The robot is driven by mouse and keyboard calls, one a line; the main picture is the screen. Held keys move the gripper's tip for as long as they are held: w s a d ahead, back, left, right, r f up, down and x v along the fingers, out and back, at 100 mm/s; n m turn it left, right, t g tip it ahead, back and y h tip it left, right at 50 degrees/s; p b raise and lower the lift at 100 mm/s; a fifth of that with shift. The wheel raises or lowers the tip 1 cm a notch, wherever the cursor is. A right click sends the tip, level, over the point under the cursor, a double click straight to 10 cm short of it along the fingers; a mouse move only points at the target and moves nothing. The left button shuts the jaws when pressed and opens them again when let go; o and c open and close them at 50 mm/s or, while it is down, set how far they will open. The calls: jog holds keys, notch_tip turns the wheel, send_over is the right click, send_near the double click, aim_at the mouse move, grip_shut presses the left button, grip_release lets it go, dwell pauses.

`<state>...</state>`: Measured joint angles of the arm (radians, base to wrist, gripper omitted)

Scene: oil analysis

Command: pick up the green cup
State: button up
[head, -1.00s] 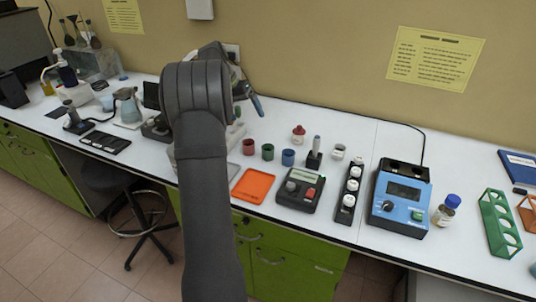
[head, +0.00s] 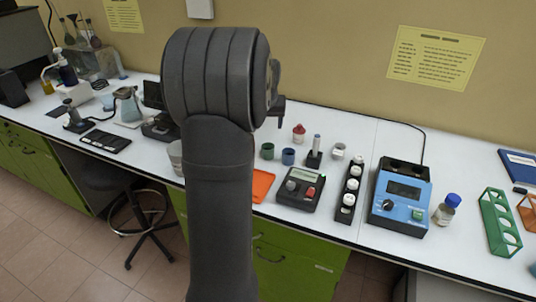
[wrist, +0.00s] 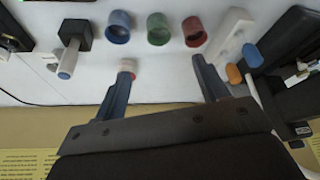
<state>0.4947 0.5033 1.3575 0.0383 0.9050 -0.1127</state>
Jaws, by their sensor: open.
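The small green cup (head: 267,151) stands on the white bench beside the blue cup (head: 288,157) in the head view. In the wrist view the green cup (wrist: 158,29) is between the blue cup (wrist: 118,27) and the red cup (wrist: 194,32). My gripper (wrist: 166,68) is open and empty, its fingers apart, with the green cup beyond the gap between them and not touched. In the head view my gripper (head: 279,108) shows only in part beside my arm, above the back of the bench. My arm hides the red cup there.
A red-topped bottle (head: 299,135) stands behind the cups, and shows partly behind a finger in the wrist view (wrist: 128,65). A black stand (head: 315,157), a scale-like device (head: 301,188) and a black rack (head: 350,190) are to the right. The orange tray (head: 262,184) is partly hidden.

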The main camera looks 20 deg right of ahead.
aim_at(268, 152)
jog(key=x, duration=1.7)
jog(key=shift+d+f, duration=0.1)
jog(key=shift+d, duration=0.1)
jog(key=c, duration=1.1)
jog(key=shift+o, duration=0.2)
